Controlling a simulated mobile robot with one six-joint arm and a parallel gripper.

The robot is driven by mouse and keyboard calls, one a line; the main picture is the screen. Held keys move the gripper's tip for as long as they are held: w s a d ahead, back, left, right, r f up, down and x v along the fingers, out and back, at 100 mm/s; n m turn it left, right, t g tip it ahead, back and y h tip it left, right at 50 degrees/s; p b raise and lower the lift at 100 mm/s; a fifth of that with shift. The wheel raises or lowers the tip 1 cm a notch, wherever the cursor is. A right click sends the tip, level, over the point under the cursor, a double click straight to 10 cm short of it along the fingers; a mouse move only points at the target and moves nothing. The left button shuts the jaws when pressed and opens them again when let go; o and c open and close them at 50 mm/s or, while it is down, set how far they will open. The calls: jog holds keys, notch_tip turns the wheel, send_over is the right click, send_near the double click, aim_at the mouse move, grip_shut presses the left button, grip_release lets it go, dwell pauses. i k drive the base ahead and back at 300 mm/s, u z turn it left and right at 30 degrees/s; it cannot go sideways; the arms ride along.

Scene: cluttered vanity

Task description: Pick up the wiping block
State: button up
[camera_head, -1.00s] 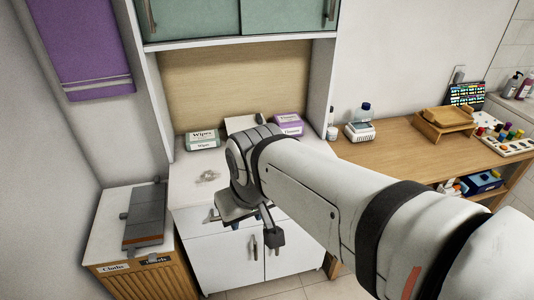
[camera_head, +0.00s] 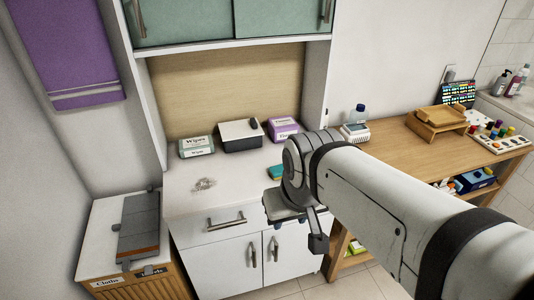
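A small teal block (camera_head: 276,172), which looks like the wiping block, lies on the white counter (camera_head: 235,196). Its right part is hidden behind my arm's wrist. My gripper (camera_head: 297,226) hangs at the counter's front edge, in front of and below the block in the picture. It is seen from behind and above. A dark plate and a dark hanging part show, with small blue bits under the plate. Its fingertips are not clear, so I cannot tell if it is open. I see nothing held in it.
A wooden table (camera_head: 400,150) stands right.

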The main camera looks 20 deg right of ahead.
aim_at(275, 171)
jog(key=u, duration=0.05)
jog(key=i, duration=1)
jog(key=z, duration=0.05)
